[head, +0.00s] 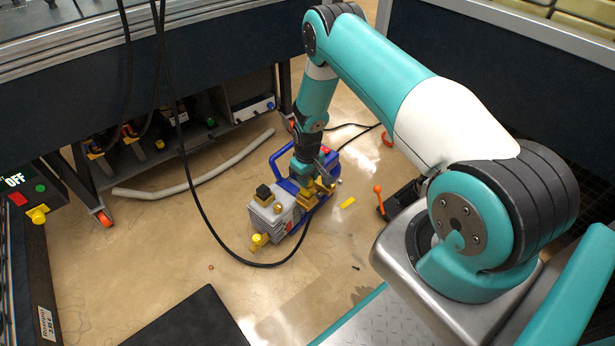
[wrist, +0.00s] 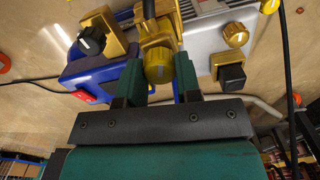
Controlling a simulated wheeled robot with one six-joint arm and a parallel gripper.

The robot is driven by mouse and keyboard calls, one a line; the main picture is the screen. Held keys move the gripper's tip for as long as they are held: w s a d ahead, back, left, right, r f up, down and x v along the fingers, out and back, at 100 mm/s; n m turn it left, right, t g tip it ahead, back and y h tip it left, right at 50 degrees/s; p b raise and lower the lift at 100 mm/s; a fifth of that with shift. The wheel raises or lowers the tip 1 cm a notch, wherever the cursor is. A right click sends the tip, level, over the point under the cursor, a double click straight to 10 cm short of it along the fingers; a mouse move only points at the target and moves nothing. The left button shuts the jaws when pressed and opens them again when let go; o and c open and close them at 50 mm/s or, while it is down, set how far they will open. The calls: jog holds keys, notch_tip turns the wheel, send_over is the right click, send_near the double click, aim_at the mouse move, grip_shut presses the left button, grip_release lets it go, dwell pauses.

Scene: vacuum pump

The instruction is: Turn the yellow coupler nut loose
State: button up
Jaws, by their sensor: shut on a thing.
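The vacuum pump, with a grey ribbed motor body (head: 289,212) and a blue housing, stands on the floor in the head view. In the wrist view its blue housing (wrist: 118,88) with a red switch is at left and its grey body (wrist: 205,40) at right. The yellow coupler nut (wrist: 159,70) sits below a brass-coloured block with a dark hose. My gripper (wrist: 160,62) has its green fingers on either side of the nut and is shut on it. In the head view my gripper (head: 316,182) is over the pump's right side, and the nut cannot be made out clearly there.
A black cable (head: 208,220) hangs in front of the pump. A pale hose (head: 205,180) lies on the floor behind it. Open floor lies in front of the pump.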

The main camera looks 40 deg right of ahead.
jog(key=shift+n+p, duration=0.4)
jog(key=shift+n, duration=1.6)
dwell(3.1)
jog(key=o, duration=0.9)
jog(key=shift+o, duration=0.2)
notch_tip(320, 180, up, 17)
jog(key=p, duration=0.5)
jog(key=shift+r+p, duration=0.15)
jog(key=shift+p, duration=0.2)
